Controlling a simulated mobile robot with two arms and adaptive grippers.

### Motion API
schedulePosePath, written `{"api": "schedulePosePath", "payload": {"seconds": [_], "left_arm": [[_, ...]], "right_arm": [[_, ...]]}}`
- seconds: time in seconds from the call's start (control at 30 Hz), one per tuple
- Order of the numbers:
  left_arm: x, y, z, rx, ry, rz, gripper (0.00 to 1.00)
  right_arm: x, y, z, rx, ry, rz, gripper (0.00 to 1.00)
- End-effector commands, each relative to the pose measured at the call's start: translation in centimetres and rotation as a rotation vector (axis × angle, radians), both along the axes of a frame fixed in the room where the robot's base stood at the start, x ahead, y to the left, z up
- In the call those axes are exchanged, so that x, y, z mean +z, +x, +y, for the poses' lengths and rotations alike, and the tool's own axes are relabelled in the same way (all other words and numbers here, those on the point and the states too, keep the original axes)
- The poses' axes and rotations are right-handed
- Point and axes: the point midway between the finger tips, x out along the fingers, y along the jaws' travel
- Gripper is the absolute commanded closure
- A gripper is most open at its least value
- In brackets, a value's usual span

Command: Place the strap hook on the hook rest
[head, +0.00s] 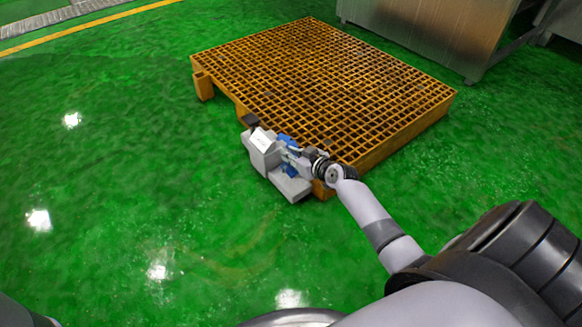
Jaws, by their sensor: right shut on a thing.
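My right gripper (289,155) is at the front-left corner of the yellow pallet. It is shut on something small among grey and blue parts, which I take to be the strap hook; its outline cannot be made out. Just left of and below the gripper is a grey block-like fixture with a pale tilted plate (264,141) and a flat grey base (291,187); it may be the hook rest. Blue parts (285,140) show between the fixture and the gripper. Whether the held thing touches the fixture cannot be told. My left gripper is not in view.
The yellow grated pallet (330,85) lies behind the gripper, its top bare. A metal cabinet (430,28) stands at the back right. Green floor (120,170) is clear to the left and front. A yellow line (85,27) and a drain grate cross the far left corner.

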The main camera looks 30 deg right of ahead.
Motion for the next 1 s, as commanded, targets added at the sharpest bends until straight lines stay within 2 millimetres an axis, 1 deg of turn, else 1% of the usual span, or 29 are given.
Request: {"api": "schedulePosePath", "payload": {"seconds": [0.13, 0.2, 0.27, 0.53, 0.7, 0.73, 1.0], "left_arm": [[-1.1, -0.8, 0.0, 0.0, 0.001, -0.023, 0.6], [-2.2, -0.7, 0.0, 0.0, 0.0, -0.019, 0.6], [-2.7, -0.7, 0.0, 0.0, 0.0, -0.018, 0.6], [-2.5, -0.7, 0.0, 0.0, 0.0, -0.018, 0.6], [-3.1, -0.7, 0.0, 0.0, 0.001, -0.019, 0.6], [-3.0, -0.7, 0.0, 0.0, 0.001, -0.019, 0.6], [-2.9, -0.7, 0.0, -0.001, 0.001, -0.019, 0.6]], "right_arm": [[-2.2, 0.0, 0.0, -0.001, 0.001, 0.0, 1.0], [-3.4, 0.0, 0.0, -0.002, 0.002, -0.001, 1.0], [-4.1, 0.0, 0.0, -0.001, 0.001, -0.001, 1.0], [-4.0, 0.0, 0.0, 0.0, 0.0, -0.001, 1.0], [-4.5, 0.0, 0.0, 0.0, -0.001, -0.001, 1.0], [-4.5, 0.0, 0.0, 0.0, -0.001, 0.0, 0.84], [-4.4, 0.0, 0.0, 0.0, 0.0, 0.0, 0.66]]}}
